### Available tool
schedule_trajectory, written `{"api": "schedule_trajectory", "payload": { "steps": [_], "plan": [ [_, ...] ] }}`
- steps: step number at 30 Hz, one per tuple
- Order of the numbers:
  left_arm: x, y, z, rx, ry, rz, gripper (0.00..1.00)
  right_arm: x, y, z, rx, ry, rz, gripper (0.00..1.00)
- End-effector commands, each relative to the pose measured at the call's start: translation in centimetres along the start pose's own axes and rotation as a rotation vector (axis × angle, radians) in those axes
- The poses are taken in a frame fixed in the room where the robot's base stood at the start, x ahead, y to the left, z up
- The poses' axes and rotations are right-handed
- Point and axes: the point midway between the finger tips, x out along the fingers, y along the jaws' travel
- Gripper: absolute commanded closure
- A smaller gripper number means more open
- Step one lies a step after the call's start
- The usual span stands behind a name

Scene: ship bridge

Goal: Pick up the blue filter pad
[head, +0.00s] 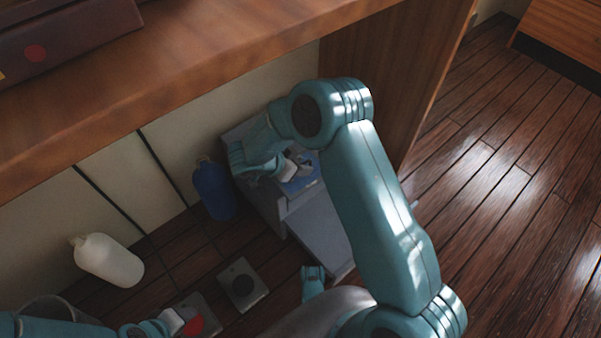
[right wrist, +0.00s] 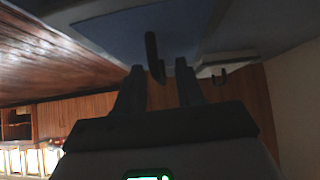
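The blue filter pad (head: 304,184) lies on a grey box by the wall in the head view, partly hidden by my right gripper (head: 292,170). In the right wrist view a flat blue surface (right wrist: 125,32), which looks like the pad, fills the top. A dark upright tab (right wrist: 153,58) stands out from it. The fingers of my right gripper (right wrist: 158,85) are apart, one on each side of the tab's end. I cannot tell whether they touch it. My left gripper (head: 172,323) is at the bottom left, near a red disc; its fingers are unclear.
The grey box (head: 318,222) stands on the wooden floor below a wooden counter (head: 180,70). A blue bottle (head: 213,190) stands close to its left. A white bottle (head: 108,260) and a square grey plate (head: 242,284) are farther left. The floor at right is clear.

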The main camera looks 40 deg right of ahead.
Motion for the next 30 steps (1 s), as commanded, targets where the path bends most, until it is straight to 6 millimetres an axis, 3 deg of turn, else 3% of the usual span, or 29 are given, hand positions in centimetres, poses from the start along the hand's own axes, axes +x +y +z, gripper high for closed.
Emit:
{"api": "schedule_trajectory", "payload": {
  "steps": [8, 12, 23, 30],
  "plan": [
    [0.0, 0.0, 0.1, -0.001, -0.002, 0.000, 0.57, 0.7, 0.0, 0.0, -0.001, 0.000, -0.001, 0.62],
    [0.0, 0.0, 0.1, -0.001, -0.002, 0.000, 0.57, 0.6, 0.0, 0.0, -0.001, 0.000, -0.001, 1.00],
    [-0.1, 0.0, 0.1, -0.001, -0.002, 0.000, 0.57, 0.4, -0.1, -0.2, 0.001, 0.001, -0.002, 1.00],
    [-0.9, 0.3, 0.3, -0.004, -0.016, -0.001, 0.57, -1.6, -1.3, -3.3, 0.004, 0.000, -0.006, 1.00]
  ]
}}
